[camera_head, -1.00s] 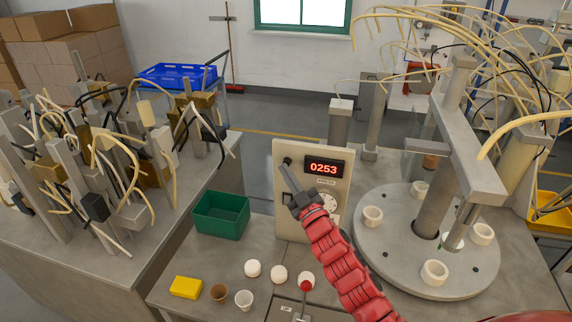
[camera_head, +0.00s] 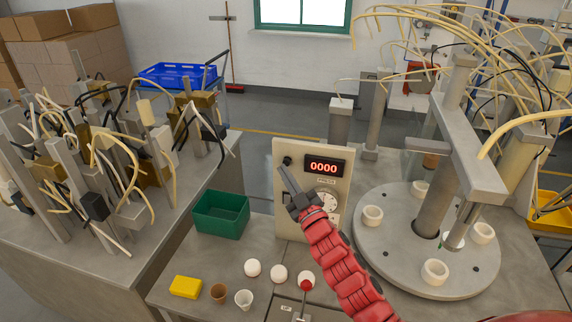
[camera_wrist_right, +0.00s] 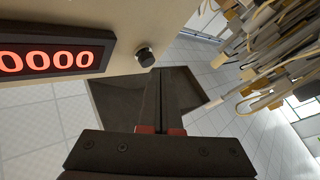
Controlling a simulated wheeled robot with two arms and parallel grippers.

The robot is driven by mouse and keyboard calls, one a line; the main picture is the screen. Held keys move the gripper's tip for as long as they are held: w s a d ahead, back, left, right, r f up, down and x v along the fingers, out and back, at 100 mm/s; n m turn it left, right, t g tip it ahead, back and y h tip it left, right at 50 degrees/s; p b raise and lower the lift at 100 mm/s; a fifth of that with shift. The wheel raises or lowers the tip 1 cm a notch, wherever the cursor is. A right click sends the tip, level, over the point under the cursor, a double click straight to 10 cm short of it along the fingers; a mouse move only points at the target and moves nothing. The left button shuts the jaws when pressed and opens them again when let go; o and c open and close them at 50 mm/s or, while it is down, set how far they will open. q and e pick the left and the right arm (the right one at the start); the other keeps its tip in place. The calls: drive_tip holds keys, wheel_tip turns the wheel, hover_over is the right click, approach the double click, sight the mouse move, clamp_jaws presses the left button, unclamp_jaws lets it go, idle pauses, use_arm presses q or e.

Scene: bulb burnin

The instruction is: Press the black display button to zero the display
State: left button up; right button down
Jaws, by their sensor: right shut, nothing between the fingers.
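The display (camera_head: 324,167) on the beige panel (camera_head: 313,150) reads 0000 in red digits. It also shows in the wrist view (camera_wrist_right: 50,60). The black display button (camera_head: 287,160) is on the panel, left of the display. In the wrist view the round button (camera_wrist_right: 145,56) stands out from the panel. My right gripper (camera_head: 282,167) is shut and empty, with its fingertips just below the button in the head view. In the wrist view its fingertips (camera_wrist_right: 157,72) are close to the button; I cannot tell whether they touch it. My left gripper is not in view.
A dial (camera_head: 327,196) is partly behind my right gripper. A green bin (camera_head: 221,214) stands left of the panel. A round turntable (camera_head: 400,275) with white sockets is on the right. A yellow block (camera_head: 186,287), small cups and white balls lie in front.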

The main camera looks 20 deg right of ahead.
drive_tip(key=shift+s+a, duration=0.1)
drive_tip(key=shift+s, duration=0.1)
drive_tip(key=shift+s+a+b, duration=0.3)
drive_tip(key=shift+s+a, duration=0.4)
drive_tip(key=shift+s, duration=0.35)
drive_tip(key=shift+s+a+b, duration=0.25)
drive_tip(key=shift+s+a, duration=0.45)
drive_tip(key=shift+s, duration=0.35)
